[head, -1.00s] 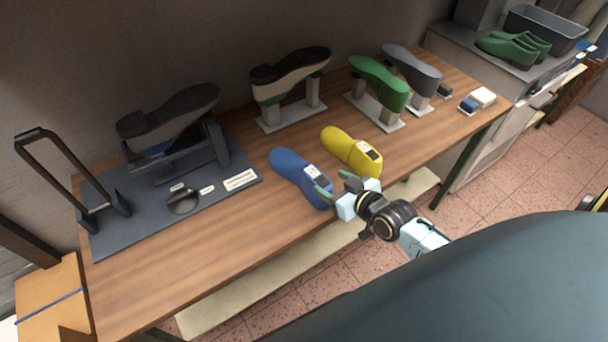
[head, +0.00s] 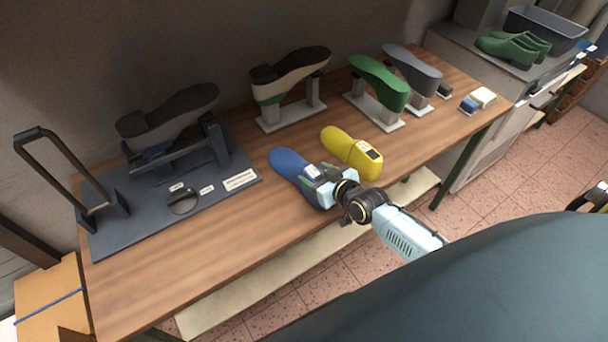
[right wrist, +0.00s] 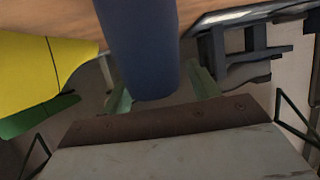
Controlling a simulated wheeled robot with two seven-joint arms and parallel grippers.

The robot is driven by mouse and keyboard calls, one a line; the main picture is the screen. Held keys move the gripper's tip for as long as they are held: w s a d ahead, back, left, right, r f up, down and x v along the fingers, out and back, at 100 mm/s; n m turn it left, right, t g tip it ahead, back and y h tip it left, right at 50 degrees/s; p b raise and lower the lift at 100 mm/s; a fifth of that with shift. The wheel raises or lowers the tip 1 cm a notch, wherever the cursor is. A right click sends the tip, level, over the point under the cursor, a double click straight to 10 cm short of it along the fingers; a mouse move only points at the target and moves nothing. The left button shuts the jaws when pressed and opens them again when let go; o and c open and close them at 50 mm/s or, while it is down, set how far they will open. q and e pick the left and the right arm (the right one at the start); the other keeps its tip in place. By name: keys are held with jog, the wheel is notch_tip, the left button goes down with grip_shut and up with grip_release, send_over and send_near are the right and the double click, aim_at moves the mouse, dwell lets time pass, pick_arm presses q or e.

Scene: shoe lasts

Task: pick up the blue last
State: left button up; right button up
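The blue last (head: 290,164) lies on the wooden table, with a pale label on its top. My right gripper (head: 314,177) is over its near end. In the right wrist view the blue last (right wrist: 142,45) stands between the two green fingers, with a visible gap to the right finger, so the gripper is open around it. The near end of the last is partly hidden by the gripper in the head view.
A yellow last (head: 345,148) lies close beside, to the right. Behind are a black-soled shoe on a stand (head: 290,112), a green last (head: 378,80) and a grey last (head: 411,66) on stands. A dark fixture board (head: 130,228) is on the left. The table's front left is clear.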

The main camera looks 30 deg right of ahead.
grip_shut()
jog(key=shift+w+r, duration=0.1)
jog(key=shift+r, duration=0.1)
dwell(0.3)
